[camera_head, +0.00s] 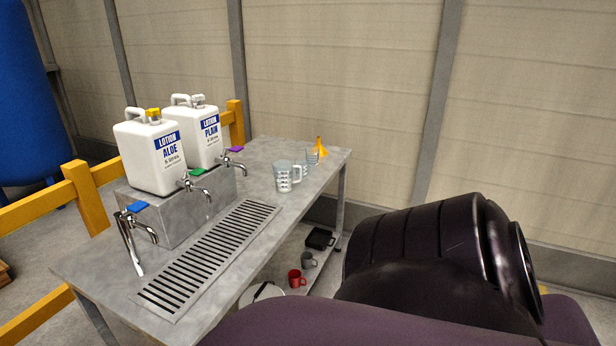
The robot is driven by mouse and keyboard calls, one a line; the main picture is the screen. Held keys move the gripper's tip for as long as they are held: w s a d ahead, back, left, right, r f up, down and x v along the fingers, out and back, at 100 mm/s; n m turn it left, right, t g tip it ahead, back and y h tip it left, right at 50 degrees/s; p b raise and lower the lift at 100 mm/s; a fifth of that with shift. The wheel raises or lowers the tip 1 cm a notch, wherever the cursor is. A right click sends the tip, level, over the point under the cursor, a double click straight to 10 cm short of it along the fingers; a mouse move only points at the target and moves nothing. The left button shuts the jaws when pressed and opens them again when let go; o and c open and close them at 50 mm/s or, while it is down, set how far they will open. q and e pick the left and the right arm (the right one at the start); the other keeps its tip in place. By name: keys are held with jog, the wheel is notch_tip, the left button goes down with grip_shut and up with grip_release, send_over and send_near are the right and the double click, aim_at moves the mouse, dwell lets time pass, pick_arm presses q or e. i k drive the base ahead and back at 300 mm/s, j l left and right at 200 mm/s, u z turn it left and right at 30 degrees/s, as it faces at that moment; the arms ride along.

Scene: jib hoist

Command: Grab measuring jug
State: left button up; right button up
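A clear measuring jug (283,177) with dark markings and a handle on its right stands upright on the grey metal table, right of the taps. A second, smaller clear measuring vessel (312,157) stands behind it to the right, by an orange funnel (321,147). Neither of my grippers is in view. A large dark part of my own arm fills the lower right, apart from the jug in the picture.
The metal table (323,171) has a slotted drain grate (209,257). Two white lotion containers, aloe (150,157) and plain (203,134), stand on a raised block behind taps with blue, green and purple levers. A red mug (296,278) and grey mug (308,260) sit lower down.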

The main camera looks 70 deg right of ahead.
aim_at(288, 177)
jog(key=z, duration=2.2)
jog(key=u, duration=0.55)
jog(key=i+l+u, duration=0.2)
jog(key=u, duration=0.25)
jog(key=i+l+u, duration=0.15)
jog(key=l+u, duration=0.25)
jog(key=i+l+u, duration=0.15)
jog(key=l, duration=0.3)
jog(key=l+u, duration=0.15)
jog(key=l, duration=0.3)
jog(key=i+l, duration=0.1)
jog(key=l, duration=0.85)
jog(key=i+l+u, duration=0.1)
jog(key=l, duration=0.4)
jog(key=i, duration=0.05)
